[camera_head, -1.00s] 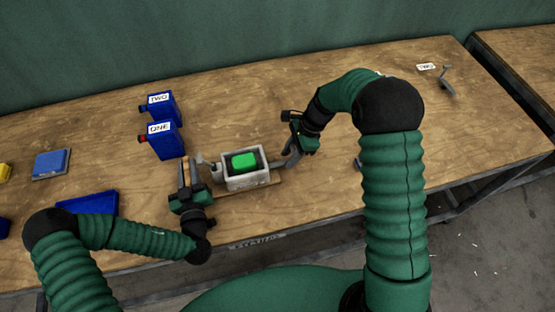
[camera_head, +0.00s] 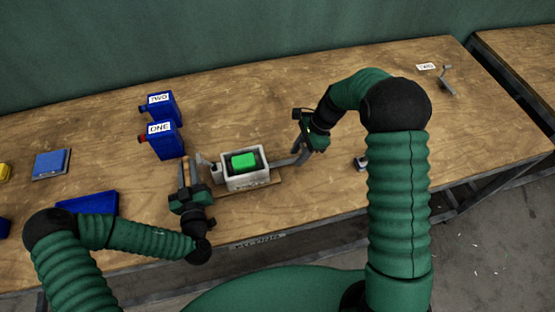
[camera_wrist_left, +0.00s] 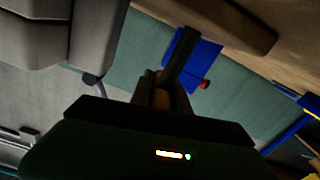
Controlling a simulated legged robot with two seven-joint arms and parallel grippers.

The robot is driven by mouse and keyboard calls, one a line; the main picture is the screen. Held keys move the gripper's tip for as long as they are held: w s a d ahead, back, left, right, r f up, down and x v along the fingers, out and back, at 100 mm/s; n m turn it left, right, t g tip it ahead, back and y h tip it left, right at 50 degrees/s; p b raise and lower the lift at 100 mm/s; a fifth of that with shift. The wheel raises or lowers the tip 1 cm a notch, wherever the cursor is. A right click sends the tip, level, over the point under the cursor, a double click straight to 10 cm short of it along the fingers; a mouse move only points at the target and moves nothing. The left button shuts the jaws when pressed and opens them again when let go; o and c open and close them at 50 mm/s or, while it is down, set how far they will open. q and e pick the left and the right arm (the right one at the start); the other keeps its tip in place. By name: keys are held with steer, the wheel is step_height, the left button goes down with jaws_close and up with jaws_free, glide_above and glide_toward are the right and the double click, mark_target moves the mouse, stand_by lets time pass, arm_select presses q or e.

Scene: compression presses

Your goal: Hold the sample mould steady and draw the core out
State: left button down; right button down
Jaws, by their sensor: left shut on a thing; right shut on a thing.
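The sample mould, a pale grey open box (camera_head: 245,181), sits on a wooden board on the bench with a green block (camera_head: 243,161) in its top. A grey bar, seemingly the core (camera_head: 288,162), runs out of its right side. My right gripper (camera_head: 301,147) is shut on the bar's raised outer end, right of the box. My left gripper (camera_head: 184,178) is shut on an upright wooden handle (camera_head: 186,165) left of the box. The left wrist view shows brown wood (camera_wrist_left: 156,96) between the left fingers. How much core is inside the box is hidden.
Blue containers labelled TWO (camera_head: 160,107) and ONE (camera_head: 166,140) stand behind my left gripper. A blue tray (camera_head: 90,203) and a blue pad (camera_head: 51,164) lie further left. A small grey item (camera_head: 361,163) is beside my right arm. The bench behind the mould is clear.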

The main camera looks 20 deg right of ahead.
steer(key=shift+w+d, duration=0.1)
steer(key=shift+d, duration=0.2)
steer(key=c, duration=0.9)
jaws_free()
steer(key=shift+a, duration=0.1)
arm_select(q)
steer(key=c, duration=1.2)
jaws_free()
arm_select(e)
steer(key=v, duration=1.2)
arm_select(q)
steer(key=shift+o, duration=0.2)
steer(key=shift+s, duration=0.1)
